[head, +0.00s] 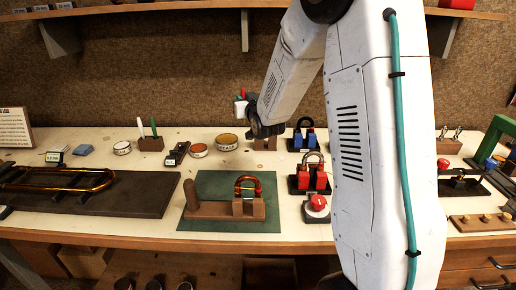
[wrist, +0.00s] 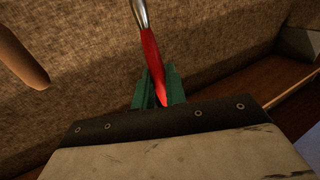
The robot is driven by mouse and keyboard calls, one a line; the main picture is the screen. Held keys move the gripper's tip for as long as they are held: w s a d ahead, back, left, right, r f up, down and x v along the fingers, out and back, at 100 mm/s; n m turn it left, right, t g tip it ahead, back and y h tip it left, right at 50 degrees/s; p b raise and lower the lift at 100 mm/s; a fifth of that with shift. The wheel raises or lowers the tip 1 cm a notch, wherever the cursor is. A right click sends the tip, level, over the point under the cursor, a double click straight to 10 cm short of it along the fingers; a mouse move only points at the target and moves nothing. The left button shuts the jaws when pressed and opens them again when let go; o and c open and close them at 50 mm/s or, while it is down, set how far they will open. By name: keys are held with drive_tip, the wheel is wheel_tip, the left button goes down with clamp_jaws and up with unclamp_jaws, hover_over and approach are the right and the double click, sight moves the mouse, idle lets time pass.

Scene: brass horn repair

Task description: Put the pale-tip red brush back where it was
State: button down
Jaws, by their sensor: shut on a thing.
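In the wrist view a red-handled brush (wrist: 151,58) with a silver metal collar stands between the green fingers of my gripper (wrist: 158,88), which is shut on its red handle. The brush's upper end is cut off by the frame, so its tip is not seen. In the head view my gripper (head: 241,95) is small, raised in front of the back wall, with a bit of red at it. A brown wooden block (head: 265,144) stands on the bench just below my wrist, partly hidden. Another brown block (head: 151,145) at the left holds a white and a green upright tool.
Round tins (head: 227,142) and a dark tray (head: 176,154) lie left of my wrist. Blue (head: 304,137) and red (head: 313,178) clamp-like pieces stand to its right. A green mat (head: 210,221) with a wooden fixture lies in front. A shelf (head: 180,8) runs above.

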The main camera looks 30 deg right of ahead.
drive_tip(key=s+d+f+m+h, duration=0.1)
drive_tip(key=d+h, duration=0.1)
drive_tip(key=d, duration=0.4)
drive_tip(key=shift+s+f, duration=0.1)
drive_tip(key=shift+f, duration=4.85)
drive_tip(key=shift+f, duration=0.1)
drive_tip(key=c, duration=1.4)
unclamp_jaws()
drive_tip(key=shift+c, duration=0.2)
